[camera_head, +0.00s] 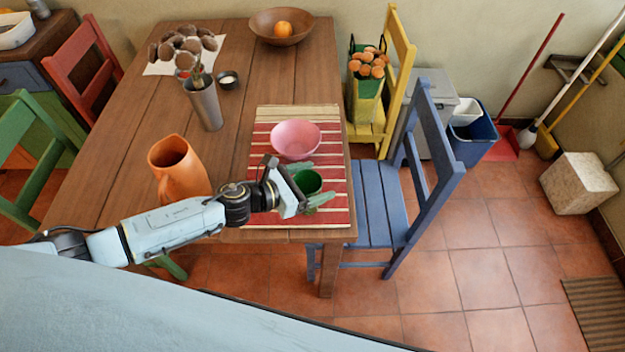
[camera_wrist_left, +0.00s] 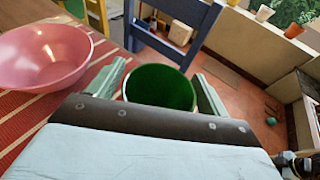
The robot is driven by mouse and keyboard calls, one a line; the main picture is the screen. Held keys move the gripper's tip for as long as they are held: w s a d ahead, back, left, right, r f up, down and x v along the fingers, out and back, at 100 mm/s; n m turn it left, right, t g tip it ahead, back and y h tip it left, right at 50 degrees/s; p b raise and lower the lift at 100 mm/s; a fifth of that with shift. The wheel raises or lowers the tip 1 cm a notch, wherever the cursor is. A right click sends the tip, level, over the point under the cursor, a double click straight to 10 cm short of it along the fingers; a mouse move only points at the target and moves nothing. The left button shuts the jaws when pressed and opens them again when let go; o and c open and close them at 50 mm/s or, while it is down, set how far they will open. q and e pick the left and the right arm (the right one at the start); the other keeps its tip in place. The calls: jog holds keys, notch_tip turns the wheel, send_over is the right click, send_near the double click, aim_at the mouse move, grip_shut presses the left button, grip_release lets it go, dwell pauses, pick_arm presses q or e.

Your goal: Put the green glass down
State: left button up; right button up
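The green glass (camera_head: 309,181) is upright between the two fingers of my left gripper (camera_head: 311,183), over the front part of the striped mat. In the left wrist view the glass (camera_wrist_left: 160,88) fills the space between the fingers, and they appear closed on its sides. Its base is hidden, so I cannot tell whether it touches the mat. My right gripper is not in view.
A pink bowl (camera_head: 296,139) stands on the red striped mat (camera_head: 268,208) just behind the glass. An orange pitcher (camera_head: 178,170) stands left of the mat, beside my left arm. A blue chair (camera_head: 375,205) stands at the table's right edge. A metal vase (camera_head: 206,105) is farther back.

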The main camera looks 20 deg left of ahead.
pick_arm(q)
jog(key=shift+r, duration=0.2)
jog(key=v, duration=1.2)
